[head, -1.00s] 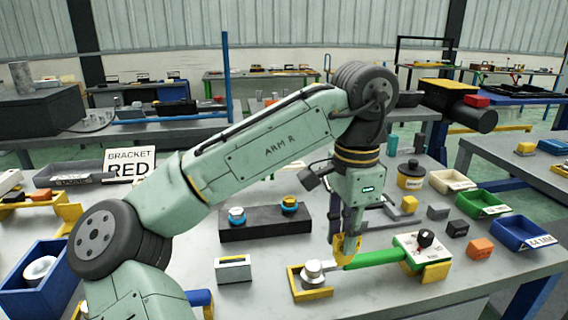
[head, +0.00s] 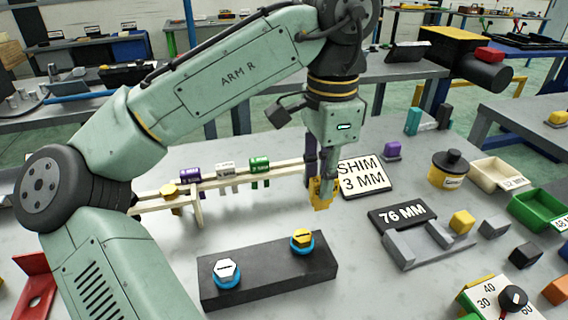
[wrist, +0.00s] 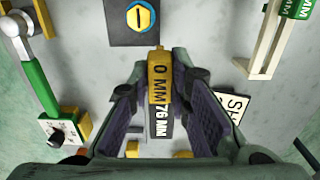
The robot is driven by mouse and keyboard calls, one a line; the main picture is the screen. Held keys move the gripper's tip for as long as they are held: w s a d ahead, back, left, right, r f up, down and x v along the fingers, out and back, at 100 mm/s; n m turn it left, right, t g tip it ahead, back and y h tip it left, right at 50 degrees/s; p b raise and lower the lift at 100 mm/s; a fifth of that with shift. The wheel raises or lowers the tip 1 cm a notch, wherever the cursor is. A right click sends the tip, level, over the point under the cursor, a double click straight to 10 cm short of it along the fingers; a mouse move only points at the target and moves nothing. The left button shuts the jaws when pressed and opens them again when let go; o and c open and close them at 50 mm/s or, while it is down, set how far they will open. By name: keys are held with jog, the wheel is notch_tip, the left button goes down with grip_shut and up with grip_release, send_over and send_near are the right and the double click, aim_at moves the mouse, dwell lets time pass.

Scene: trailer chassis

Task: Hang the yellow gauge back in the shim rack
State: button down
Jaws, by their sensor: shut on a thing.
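The yellow gauge (wrist: 158,68) is between my gripper's fingers in the wrist view, with "0 MM" readable on it. In the head view the yellow gauge (head: 322,196) shows at the fingertips of my gripper (head: 321,184), above the table. The cream shim rack (head: 236,180) stands just left of my gripper. A purple gauge (head: 190,175), a grey gauge (head: 226,171) and a green gauge (head: 260,167) hang in it. A small yellow piece (head: 170,189) is at its left end.
A "SHIM 3 MM" sign (head: 362,180) stands right of my gripper. A black block (head: 268,273) with two bolt heads lies in front. A "76 MM" sign (head: 403,214) with grey blocks is to the right. A dial box (head: 490,300) is at front right.

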jog(key=w+a+f+p, duration=0.2)
jog(key=w, duration=0.5)
jog(key=w+a+f+p, duration=0.3)
jog(key=w, duration=0.5)
jog(key=shift+w+f, duration=0.1)
jog(key=shift+f, duration=0.35)
jog(key=c, duration=1.5)
grip_release()
notch_tip(320, 180, up, 13)
jog(key=shift+r+b, duration=0.1)
jog(key=shift+b, duration=0.2)
